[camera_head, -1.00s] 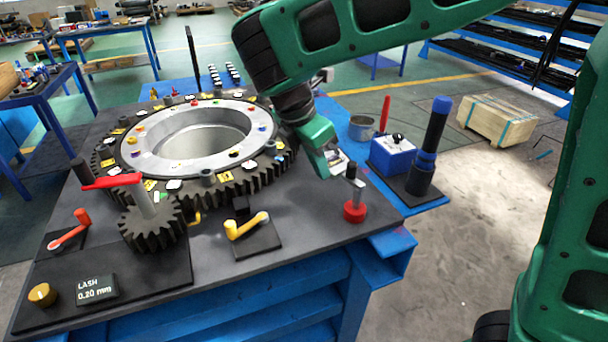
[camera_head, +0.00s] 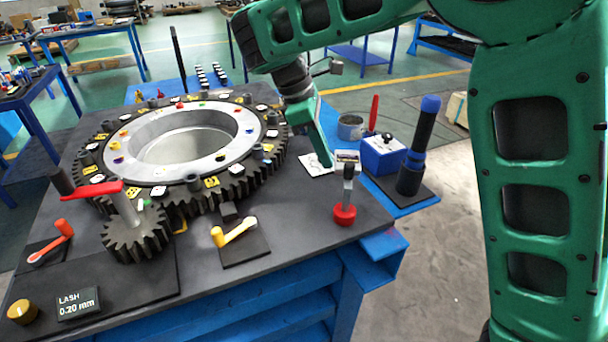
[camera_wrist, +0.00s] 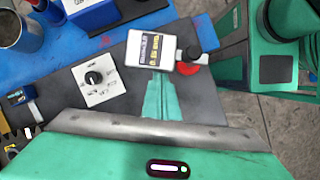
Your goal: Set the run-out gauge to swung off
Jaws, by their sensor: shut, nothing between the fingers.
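The run-out gauge stands at the right front corner of the bench, with a red base (camera_head: 344,214), a dark upright post (camera_head: 348,186) and a small white-framed display (camera_head: 347,158) at its top. In the wrist view the display (camera_wrist: 153,52) shows white and yellow text, too small to read surely; a dark knob and part of the red base (camera_wrist: 188,68) are to its right. My gripper (camera_head: 328,165) is shut and empty, pointing down just left of the display. In the wrist view its teal fingers (camera_wrist: 160,98) end at the display's lower edge; I cannot tell whether they touch.
A white dial plate (camera_head: 315,163) lies left of my gripper. A large ring gear (camera_head: 185,150) fills the middle. A blue box (camera_head: 383,155), a dark blue-topped cylinder (camera_head: 415,150) and a metal cup (camera_head: 351,127) stand behind right. A yellow lever (camera_head: 235,232) is in front, with bare bench beside it.

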